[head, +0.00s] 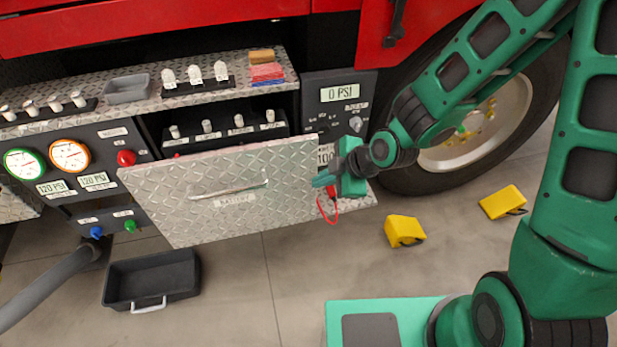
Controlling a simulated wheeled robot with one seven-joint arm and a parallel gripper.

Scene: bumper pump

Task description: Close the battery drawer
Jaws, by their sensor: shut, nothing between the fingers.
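The battery drawer (220,213) stands pulled out from the truck's bumper. Behind the front, a dark rack (222,137) with several small silver fittings shows in the opening. My gripper (322,180) is shut and empty at the right edge of the drawer front, near the handle's height. I cannot tell whether its fingertips touch the front.
A pressure panel (340,95) reading 0 PSI is behind my gripper. A red cable (326,207) hangs below it. Yellow chocks (404,231) (502,202) lie on the floor before the wheel. A black bin (150,278) stands below the drawer, beside a grey hose (50,285).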

